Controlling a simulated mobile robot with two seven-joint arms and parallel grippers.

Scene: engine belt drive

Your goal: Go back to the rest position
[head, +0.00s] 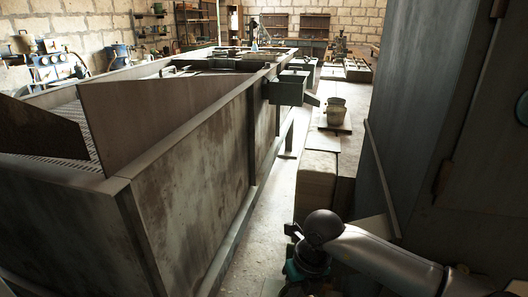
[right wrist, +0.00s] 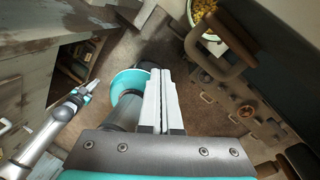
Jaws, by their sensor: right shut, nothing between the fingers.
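My right gripper (right wrist: 163,80) is in the right wrist view, its two pale fingers pressed together with nothing between them. It points over the floor and touches no object. My right arm also shows at the lower right of the head view, bent at a dark round joint. Another arm of mine comes in from the left of the right wrist view and ends in a small gripper (right wrist: 92,87), my left one. It is too small to tell whether its fingers are open or shut. The engine belt drive is not recognisable in either view.
A large worn metal tank (head: 195,150) fills the left of the head view. A tall dark cabinet (head: 430,110) stands close on the right. A narrow floor strip (head: 262,225) runs between. A bowl with yellow pieces (right wrist: 203,14) is at the top of the right wrist view.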

